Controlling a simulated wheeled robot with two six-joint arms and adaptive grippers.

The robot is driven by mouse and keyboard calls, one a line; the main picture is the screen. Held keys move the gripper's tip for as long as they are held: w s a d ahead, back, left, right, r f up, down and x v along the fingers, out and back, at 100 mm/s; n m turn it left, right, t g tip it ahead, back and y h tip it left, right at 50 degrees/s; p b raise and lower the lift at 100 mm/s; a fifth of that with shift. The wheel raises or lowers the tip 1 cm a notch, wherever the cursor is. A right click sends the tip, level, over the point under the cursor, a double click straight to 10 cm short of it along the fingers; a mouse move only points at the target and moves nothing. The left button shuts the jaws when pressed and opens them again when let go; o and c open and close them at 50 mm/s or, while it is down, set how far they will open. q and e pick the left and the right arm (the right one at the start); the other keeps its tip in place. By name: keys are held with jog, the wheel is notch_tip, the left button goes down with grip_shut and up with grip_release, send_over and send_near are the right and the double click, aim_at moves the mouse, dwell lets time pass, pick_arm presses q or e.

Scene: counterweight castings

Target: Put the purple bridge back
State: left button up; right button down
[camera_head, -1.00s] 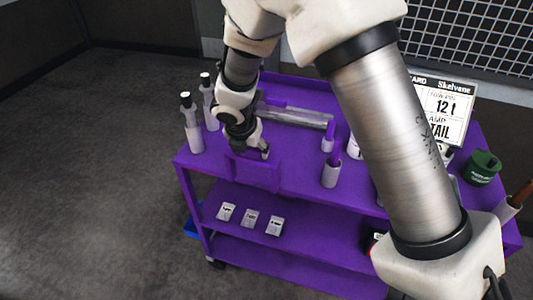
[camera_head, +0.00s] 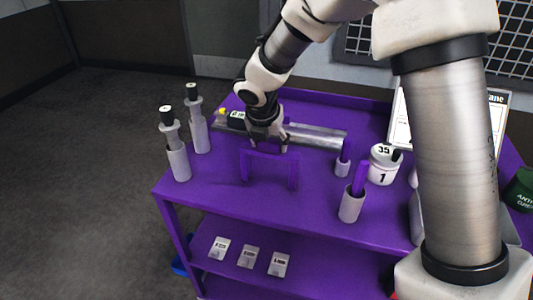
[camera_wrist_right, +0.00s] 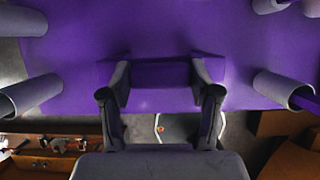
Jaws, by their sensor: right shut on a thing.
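The purple bridge (camera_head: 272,157), a bar with two legs hanging down, is over the purple cart top in the head view. My right gripper (camera_head: 269,146) is shut on its top bar. In the right wrist view, the bridge (camera_wrist_right: 161,73) sits between both fingers of the right gripper (camera_wrist_right: 161,82). I cannot tell whether its legs touch the cart top. Two grey holders to its left (camera_head: 179,163) carry grey pieces with black tops. Two grey holders to its right (camera_head: 350,207) carry purple posts. My left gripper is not in view.
A grey metal bar (camera_head: 318,136) lies behind the bridge. Several white labels (camera_head: 247,257) are on the lower shelf. The cart top (camera_head: 225,185) is clear left of the bridge.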

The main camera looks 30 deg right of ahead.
jog(key=shift+w+a+f, duration=0.2)
jog(key=shift+f, duration=0.1)
jog(key=shift+a+r, duration=0.15)
jog(key=shift+r, duration=0.05)
jog(key=shift+s+d, duration=0.2)
jog(key=shift+s, duration=0.05)
jog(key=c, duration=0.7)
grip_release()
jog(key=shift+d+f, duration=0.1)
jog(key=shift+f, duration=0.05)
jog(key=o, duration=0.5)
jog(key=shift+c, duration=0.2)
jog(key=shift+w, duration=0.1)
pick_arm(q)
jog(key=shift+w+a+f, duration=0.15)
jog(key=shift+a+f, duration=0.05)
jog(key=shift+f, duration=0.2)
pick_arm(e)
jog(key=shift+a, duration=0.2)
